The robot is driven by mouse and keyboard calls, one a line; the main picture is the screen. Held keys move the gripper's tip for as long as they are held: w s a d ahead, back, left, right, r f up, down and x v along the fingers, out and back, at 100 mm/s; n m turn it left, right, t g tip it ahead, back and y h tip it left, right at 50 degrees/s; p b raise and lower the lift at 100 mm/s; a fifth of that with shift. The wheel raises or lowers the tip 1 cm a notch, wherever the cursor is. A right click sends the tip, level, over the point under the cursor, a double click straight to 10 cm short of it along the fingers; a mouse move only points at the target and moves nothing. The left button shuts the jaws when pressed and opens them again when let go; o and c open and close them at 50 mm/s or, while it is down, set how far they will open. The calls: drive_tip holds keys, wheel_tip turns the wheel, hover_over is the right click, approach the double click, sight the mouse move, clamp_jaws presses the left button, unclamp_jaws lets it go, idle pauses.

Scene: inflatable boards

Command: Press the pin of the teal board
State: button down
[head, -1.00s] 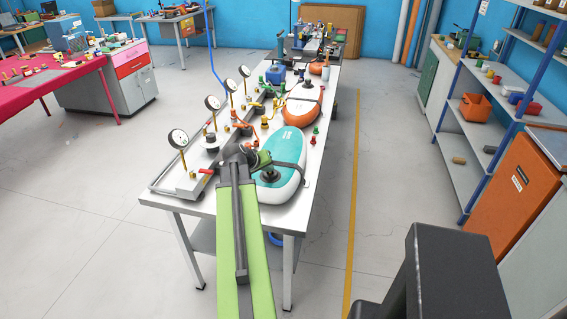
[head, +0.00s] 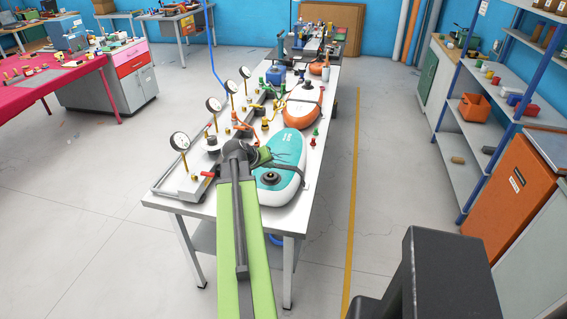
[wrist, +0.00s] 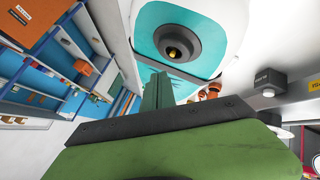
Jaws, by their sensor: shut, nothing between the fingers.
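The teal board (head: 290,146), teal on top with a white rim, lies on the near end of the white workbench. Its dark round valve (head: 270,178) faces up near the board's near end. In the wrist view the valve (wrist: 168,40) shows a small yellowish pin (wrist: 173,52) in its centre, uncovered. My gripper (head: 278,160) is over the board, on the far side of the valve in the head view. In the wrist view my green fingers (wrist: 157,88) are together and empty, apart from the pin in the picture. Their height above the board is hard to tell.
An orange board (head: 300,112) lies farther along the workbench (head: 215,203). Pressure gauges (head: 180,141) on stands line the bench's left side, with several valves and fittings. A red-and-green fitting (head: 314,137) stands right of the teal board. Shelves (head: 470,125) stand at the right.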

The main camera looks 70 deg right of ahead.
wheel_tip(320, 180, up, 5)
drive_tip(key=p, duration=0.4)
drive_tip(key=shift+w, duration=0.1)
